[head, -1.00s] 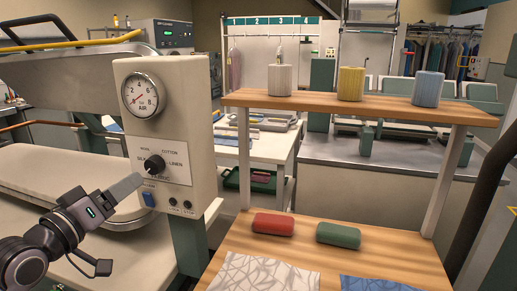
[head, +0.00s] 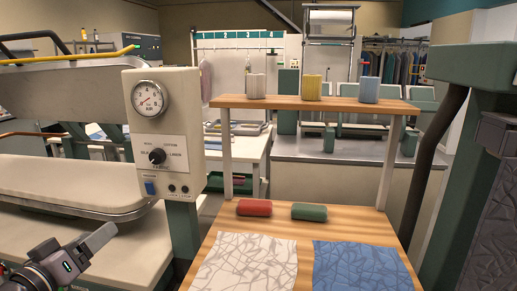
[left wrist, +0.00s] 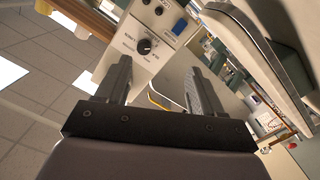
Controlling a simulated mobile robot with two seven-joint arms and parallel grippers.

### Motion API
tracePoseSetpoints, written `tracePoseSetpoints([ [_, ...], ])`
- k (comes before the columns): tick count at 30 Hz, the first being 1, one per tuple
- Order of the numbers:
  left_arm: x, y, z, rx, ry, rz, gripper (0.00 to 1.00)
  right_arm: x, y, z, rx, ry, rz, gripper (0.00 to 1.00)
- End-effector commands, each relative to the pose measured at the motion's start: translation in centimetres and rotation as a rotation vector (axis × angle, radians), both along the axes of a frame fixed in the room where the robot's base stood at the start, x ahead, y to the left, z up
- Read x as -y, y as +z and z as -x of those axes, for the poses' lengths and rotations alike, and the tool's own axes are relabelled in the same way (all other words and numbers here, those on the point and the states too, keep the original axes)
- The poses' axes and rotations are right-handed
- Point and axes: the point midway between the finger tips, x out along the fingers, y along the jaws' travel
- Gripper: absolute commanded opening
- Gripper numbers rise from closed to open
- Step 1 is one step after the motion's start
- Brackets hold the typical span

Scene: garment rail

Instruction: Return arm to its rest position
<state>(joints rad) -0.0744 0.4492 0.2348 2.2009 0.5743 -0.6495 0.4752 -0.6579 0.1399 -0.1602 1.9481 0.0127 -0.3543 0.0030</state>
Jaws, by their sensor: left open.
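My left gripper (head: 98,240) is at the lower left of the head view, below and left of the control box (head: 184,108), apart from it. The left wrist view shows its two dark fingers (left wrist: 160,85) spread apart with nothing between them. The control box carries a round air gauge (head: 150,94), a black selector knob (head: 157,156) and a blue switch (head: 150,187). The knob also shows beyond the fingers in the left wrist view (left wrist: 144,46). I cannot tell exactly which setting the knob points to. My right gripper is not in view.
The pale press board (head: 60,180) lies left of the box. A wooden table holds a red roll (head: 254,207), a green roll (head: 308,212), a white patterned cloth (head: 245,262) and a blue one (head: 360,266). A shelf (head: 310,104) above bears three cylinders. A green machine stands right.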

Motion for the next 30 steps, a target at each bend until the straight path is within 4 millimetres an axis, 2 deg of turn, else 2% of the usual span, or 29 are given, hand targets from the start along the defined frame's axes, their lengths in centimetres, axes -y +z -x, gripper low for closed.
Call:
tracePoseSetpoints([
  [1,0.7,-3.5,0.4,-0.053,0.004,-0.034,0.67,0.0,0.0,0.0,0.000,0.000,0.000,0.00],
  [5,2.8,-11.8,2.3,-0.174,-0.008,-0.150,0.67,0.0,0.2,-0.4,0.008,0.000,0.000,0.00],
  [9,6.2,-20.8,6.7,-0.307,-0.060,-0.295,0.67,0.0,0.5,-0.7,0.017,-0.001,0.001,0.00],
  [12,9.0,-25.9,10.5,-0.382,-0.117,-0.392,0.67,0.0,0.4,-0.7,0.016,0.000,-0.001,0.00],
  [15,11.5,-29.5,14.1,-0.435,-0.176,-0.468,0.67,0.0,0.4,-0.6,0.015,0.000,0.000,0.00],
  [18,13.3,-31.5,16.6,-0.465,-0.221,-0.520,0.67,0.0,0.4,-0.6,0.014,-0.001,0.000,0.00],
  [21,14.3,-32.5,18.0,-0.477,-0.247,-0.547,0.67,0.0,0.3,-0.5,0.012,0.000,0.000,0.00],
  [30,14.5,-32.7,18.3,-0.479,-0.252,-0.554,0.67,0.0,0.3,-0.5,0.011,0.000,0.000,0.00],
])
